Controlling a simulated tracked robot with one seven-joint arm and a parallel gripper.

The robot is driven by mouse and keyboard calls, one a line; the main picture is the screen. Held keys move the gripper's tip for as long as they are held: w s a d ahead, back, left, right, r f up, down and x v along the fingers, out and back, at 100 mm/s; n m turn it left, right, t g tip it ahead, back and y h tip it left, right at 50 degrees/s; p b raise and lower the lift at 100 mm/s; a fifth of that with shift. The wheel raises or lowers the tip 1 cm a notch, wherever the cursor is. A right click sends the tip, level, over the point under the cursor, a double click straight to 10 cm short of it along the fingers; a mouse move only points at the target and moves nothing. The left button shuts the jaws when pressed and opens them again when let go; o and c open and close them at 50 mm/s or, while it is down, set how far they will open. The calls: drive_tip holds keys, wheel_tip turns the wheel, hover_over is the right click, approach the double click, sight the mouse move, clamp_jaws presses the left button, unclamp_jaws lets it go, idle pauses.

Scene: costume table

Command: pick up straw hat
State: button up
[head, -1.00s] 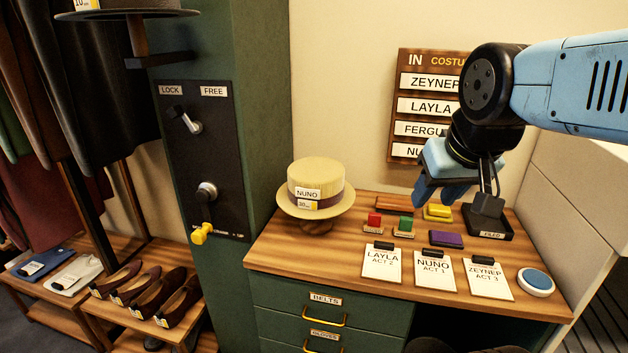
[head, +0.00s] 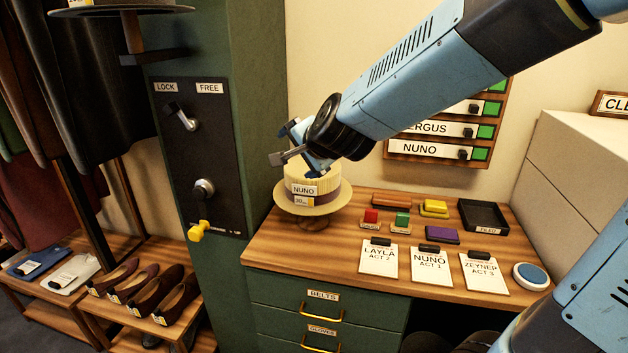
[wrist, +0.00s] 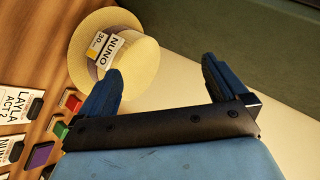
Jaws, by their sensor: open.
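The straw hat (head: 312,200) is pale yellow with a dark band and a tag reading NUNO. It sits on a small wooden stand (head: 313,222) at the left end of the desk. My gripper (head: 301,158) is in front of and above the hat's crown in the head view and hides part of its top. In the wrist view my gripper (wrist: 158,82) has its fingers spread apart with nothing between them. The hat (wrist: 137,68) lies up and left there, partly behind the left finger. I cannot tell whether any finger touches it.
The wooden desk (head: 385,294) holds stamps, several cards, a black tray (head: 484,216) and a blue round pad (head: 531,276) right of the hat. A green cabinet with a lock panel (head: 200,160) stands close on the left. A name board (head: 440,150) hangs behind.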

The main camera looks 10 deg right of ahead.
drive_tip(key=w+a+f+m+t+h, duration=0.2)
drive_tip(key=w+a+f+m, duration=0.1)
drive_tip(key=a+f+m, duration=0.2)
drive_tip(key=m+t+h, duration=0.2)
drive_tip(key=m+h, duration=0.8)
drive_tip(key=h, duration=0.1)
approach(299, 194)
drive_tip(key=shift+h, duration=0.4)
drive_tip(key=shift+x, duration=4.15)
drive_tip(key=shift+w+a+f, duration=0.1)
drive_tip(key=shift+a, duration=0.1)
drive_tip(key=shift+f, duration=0.1)
drive_tip(key=c, duration=1)
drive_tip(key=shift+o, duration=0.2)
